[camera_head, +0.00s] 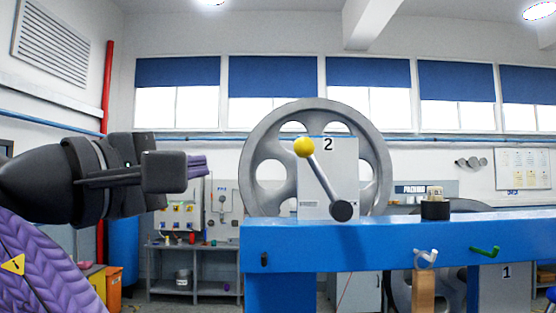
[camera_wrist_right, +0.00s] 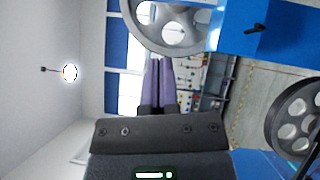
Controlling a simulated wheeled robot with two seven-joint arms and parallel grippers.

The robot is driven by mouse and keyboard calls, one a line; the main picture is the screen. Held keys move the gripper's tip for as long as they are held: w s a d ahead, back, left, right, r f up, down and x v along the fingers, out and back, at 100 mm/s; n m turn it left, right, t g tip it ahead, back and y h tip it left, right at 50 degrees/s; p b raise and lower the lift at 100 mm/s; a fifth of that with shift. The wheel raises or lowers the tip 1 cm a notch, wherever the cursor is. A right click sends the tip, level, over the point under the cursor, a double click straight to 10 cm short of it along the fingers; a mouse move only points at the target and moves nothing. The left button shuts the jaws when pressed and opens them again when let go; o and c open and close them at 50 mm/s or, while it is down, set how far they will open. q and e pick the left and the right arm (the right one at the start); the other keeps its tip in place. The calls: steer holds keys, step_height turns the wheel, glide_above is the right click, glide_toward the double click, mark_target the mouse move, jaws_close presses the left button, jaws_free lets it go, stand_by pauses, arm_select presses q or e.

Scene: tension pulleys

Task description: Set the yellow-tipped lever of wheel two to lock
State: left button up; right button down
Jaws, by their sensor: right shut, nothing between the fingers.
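The lever of wheel two (camera_head: 322,178) has a yellow ball tip (camera_head: 304,147) and a dark round pivot (camera_head: 342,210). It tilts up and to the left across a pale plate marked 2 (camera_head: 345,170). The large grey spoked wheel two (camera_head: 257,135) stands behind the plate. My right gripper (camera_head: 203,166) is left of the wheel in the head view, pointing right, apart from the lever. Its purple fingers are together and empty in the right wrist view (camera_wrist_right: 160,83). No lock marking is readable. My left gripper is out of view.
A long blue beam (camera_head: 400,245) runs below the plate. A plate marked 1 (camera_head: 506,272) is below. Clear air lies between my right gripper and the yellow tip.

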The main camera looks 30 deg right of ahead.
mark_target(323, 179)
steer(key=shift+w, duration=0.1)
steer(key=s+p+x, duration=0.1)
steer(key=p+x, duration=0.2)
steer(key=x, duration=0.3)
steer(key=s+d+p+x, duration=0.1)
steer(key=p+x, duration=0.2)
steer(key=x, duration=0.4)
steer(key=shift+s+r, duration=0.2)
steer(key=shift+s, duration=0.1)
